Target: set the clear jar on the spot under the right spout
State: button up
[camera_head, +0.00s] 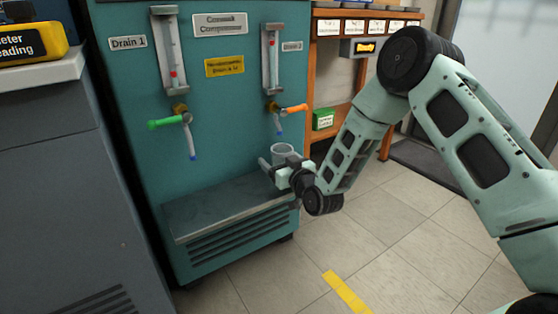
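The clear jar (284,149) is a small, greyish see-through cup, upright, a little below the right spout (279,127). My gripper (277,166) reaches it from the right, its fingers around the jar's lower part. It looks shut on the jar; its far finger is partly hidden. The right spout has a blue tip and an orange handle (295,108). The grey ledge (215,209) lies below both spouts. My gripper and the jar hide its far right part, so the spot under the right spout does not show clearly.
The left spout (191,147) has a green handle (165,122). Sight tubes (171,60) rise above the spouts on the teal panel. A grey cabinet (60,190) stands at the left, a wooden shelf (345,60) behind at the right. The ledge's left part is clear.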

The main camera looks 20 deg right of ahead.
jog(key=shift+s, duration=0.1)
jog(key=p+v, duration=0.5)
jog(key=v, duration=1.2)
jog(key=shift+s+d, duration=0.1)
jog(key=shift+s, duration=0.05)
